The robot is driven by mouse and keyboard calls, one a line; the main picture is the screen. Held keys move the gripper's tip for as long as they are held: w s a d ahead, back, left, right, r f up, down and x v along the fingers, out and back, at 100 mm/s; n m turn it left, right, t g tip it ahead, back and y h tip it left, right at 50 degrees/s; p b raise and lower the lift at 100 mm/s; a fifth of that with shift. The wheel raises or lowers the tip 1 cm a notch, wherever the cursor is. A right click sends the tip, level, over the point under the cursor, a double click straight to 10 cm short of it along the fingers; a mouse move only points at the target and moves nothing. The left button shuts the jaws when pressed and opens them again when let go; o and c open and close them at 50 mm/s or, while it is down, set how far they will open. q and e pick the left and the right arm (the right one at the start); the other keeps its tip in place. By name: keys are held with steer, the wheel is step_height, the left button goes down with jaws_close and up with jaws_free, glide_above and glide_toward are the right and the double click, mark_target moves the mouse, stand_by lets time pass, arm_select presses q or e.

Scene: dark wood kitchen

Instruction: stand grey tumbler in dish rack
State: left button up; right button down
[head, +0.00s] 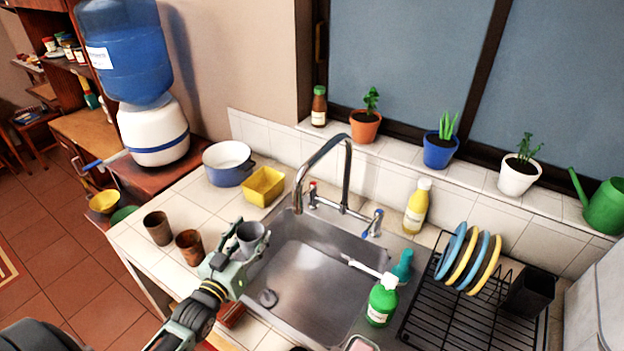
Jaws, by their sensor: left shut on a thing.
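The grey tumbler (251,237) is at the left edge of the sink, tilted, with its open rim up. My left gripper (236,250) is shut on it, and the gripper hides its lower part. The black wire dish rack (455,322) stands on the counter right of the sink. Several blue and yellow plates (468,257) stand upright in its back part, and a black holder (528,292) sits at its right end. The front of the rack looks empty. My right gripper is not in view.
The sink (315,275) lies between tumbler and rack, with a tall faucet (345,165) behind. A green soap bottle (382,300), a teal brush and a yellow bottle (417,206) stand by the rack. Two brown cups (189,246) stand left of my gripper.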

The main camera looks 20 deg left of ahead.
arm_select(q)
steer(key=s+d+r+b, duration=0.1)
steer(key=s+d+b, duration=0.4)
steer(key=s+d, duration=0.2)
steer(key=s+d+r+h+b, duration=0.1)
steer(key=s+d+b, duration=0.5)
steer(key=d, duration=0.6)
steer(key=shift+s+d+m, duration=0.3)
steer(key=shift+s, duration=0.2)
